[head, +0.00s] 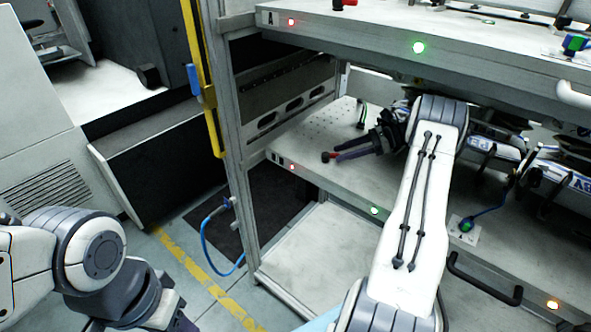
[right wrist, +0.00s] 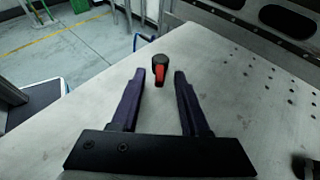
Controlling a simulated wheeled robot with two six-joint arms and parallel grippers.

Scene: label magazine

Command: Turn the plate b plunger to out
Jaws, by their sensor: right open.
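The plate b plunger (right wrist: 159,66) is a small black knob with a red stripe, standing near the edge of the lower plate (right wrist: 60,140). In the head view the plunger (head: 326,157) shows as a red and dark knob by the plate's left front corner. My right gripper (right wrist: 159,77) is open and empty. Its two dark fingers point at the plunger, which shows between and just beyond the fingertips in the right wrist view. I cannot tell whether they touch. My left arm is at the lower left; its gripper is out of view.
The upper plate (head: 380,38) hangs over the lower one, with its own red plunger (head: 345,3). A black handle (head: 484,284) and a yellow post (head: 200,75) are nearby. The lower plate's left part is mostly clear.

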